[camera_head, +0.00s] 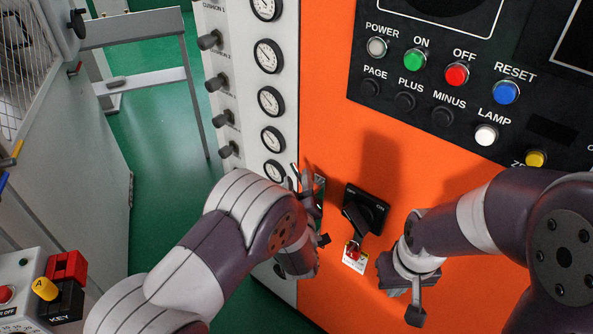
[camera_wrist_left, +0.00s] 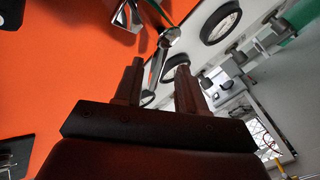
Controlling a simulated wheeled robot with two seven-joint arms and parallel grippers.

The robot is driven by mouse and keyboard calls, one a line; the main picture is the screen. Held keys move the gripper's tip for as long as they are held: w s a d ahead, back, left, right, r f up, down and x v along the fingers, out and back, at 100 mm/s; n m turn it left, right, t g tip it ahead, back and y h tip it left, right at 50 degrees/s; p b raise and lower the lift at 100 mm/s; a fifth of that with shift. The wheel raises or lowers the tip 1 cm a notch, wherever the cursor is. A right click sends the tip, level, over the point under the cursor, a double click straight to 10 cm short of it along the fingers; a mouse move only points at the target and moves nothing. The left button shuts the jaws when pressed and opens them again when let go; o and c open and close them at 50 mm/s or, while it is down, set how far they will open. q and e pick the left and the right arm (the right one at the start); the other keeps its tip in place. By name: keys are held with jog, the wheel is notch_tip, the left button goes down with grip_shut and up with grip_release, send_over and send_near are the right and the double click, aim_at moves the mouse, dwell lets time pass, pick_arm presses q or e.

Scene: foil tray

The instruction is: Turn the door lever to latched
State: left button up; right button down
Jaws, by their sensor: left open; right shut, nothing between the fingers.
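My left gripper (camera_head: 306,180) is at the left edge of the orange cabinet front, its fingers pointing up in the head view. In the left wrist view its two fingers (camera_wrist_left: 158,82) are apart. A metallic lever (camera_wrist_left: 156,66), which looks like the door lever, shows between and beyond the fingertips. Whether a finger touches it I cannot tell. In the head view the gripper hides most of the lever's area; a small green and metal plate (camera_head: 319,190) shows beside it. My right gripper (camera_head: 415,305) is shut and empty, low in front of the orange panel.
A black rotary switch (camera_head: 367,210) with a red padlock (camera_head: 353,250) and tag sits between my grippers. A control panel (camera_head: 440,85) with coloured buttons is above. A white gauge column (camera_head: 285,60) stands left of the orange face. The green floor (camera_head: 160,150) is open farther left.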

pick_arm(q)
jog(key=shift+w+d+r, duration=0.1)
jog(key=shift+w+d, duration=0.05)
jog(key=shift+w, duration=0.25)
jog(key=shift+w+d+r, duration=0.1)
jog(key=shift+w+d, duration=0.05)
jog(key=shift+w, duration=0.4)
jog(key=shift+w+a+f, duration=0.15)
jog(key=shift+w+a, duration=0.05)
jog(key=shift+s+d, duration=0.1)
grip_shut()
pick_arm(e)
jog(key=shift+s+d+r, duration=0.2)
jog(key=shift+r, duration=0.1)
